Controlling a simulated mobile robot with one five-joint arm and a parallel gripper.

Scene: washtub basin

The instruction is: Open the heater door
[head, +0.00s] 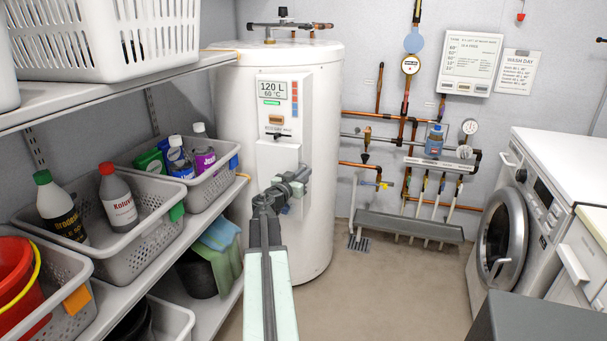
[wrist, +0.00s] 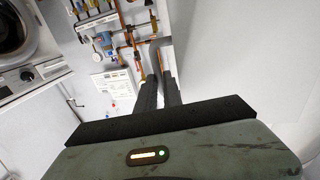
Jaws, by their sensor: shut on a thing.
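The white water heater (head: 318,120) stands against the back wall in the head view, with a display panel at its upper front. The heater door (head: 275,160) is the white panel below the display, partly hidden behind my gripper. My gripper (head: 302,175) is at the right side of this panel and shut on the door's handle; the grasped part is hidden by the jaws. In the wrist view, the two dark fingers (wrist: 159,88) run close together beside a large white surface at right. I cannot tell whether the door stands ajar.
Shelves with grey baskets (head: 130,240) and bottles stand close on the left. Copper pipes and gauges (head: 410,130) are on the back wall. A washing machine (head: 510,230) stands at right. The floor (head: 390,290) between is clear.

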